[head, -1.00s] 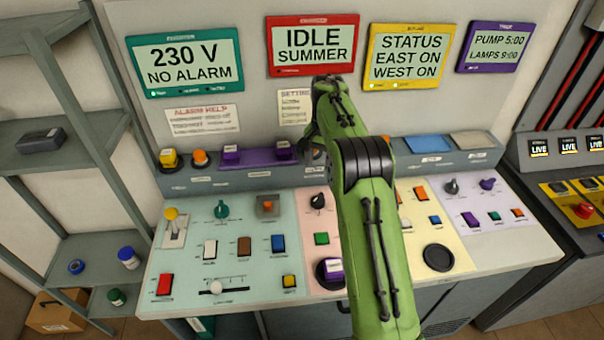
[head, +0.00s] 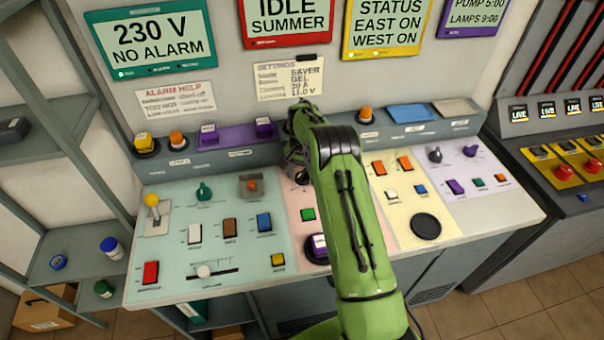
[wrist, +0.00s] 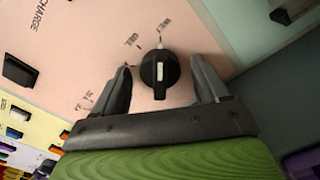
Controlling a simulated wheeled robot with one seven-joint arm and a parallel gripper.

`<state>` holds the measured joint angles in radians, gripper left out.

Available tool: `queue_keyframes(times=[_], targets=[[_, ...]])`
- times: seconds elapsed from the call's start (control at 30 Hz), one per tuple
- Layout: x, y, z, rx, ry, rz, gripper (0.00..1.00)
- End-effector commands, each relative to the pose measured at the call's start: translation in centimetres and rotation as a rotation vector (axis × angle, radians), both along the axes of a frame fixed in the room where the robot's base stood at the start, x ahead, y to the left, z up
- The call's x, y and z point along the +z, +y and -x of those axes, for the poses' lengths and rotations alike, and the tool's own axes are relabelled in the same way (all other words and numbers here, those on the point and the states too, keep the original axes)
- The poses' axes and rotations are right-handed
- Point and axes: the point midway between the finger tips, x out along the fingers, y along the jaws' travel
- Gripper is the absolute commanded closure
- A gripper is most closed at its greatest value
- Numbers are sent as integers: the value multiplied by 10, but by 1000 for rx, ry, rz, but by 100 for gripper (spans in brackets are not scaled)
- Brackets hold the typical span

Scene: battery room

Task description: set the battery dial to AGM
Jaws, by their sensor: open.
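The dial (wrist: 159,74) is a round black knob with a white bar on the pink panel (wrist: 75,45), in the middle of the wrist view. The bar runs nearly up and down in that view. Small labels beside it seem to read WET and GEL; others by the left finger are partly hidden and unreadable. My gripper (wrist: 161,80) is open, one finger on each side of the dial, with gaps visible. In the head view my gripper (head: 296,160) is over the top of the pink panel and hides the dial.
A settings card (head: 288,79) above the console lists SAVER, GEL, 30 A and 11.0 V. A green button (head: 308,214) and a purple-and-white button (head: 317,246) sit lower on the pink panel. A purple rail (head: 236,137) stands behind on the ledge.

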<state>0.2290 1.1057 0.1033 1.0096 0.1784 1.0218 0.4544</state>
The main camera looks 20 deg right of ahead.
Motion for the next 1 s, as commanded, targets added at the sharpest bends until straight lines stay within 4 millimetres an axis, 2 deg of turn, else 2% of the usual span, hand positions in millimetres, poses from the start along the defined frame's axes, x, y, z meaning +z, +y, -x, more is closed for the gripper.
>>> queue_keyframes(times=[0.27,0.6,0.63,1.0], targets=[[-2,0,0,0,-1,-1,28],[-2,0,0,0,-1,-1,80],[-2,0,0,0,-1,-1,82],[-2,0,0,74,-1,0,82]])
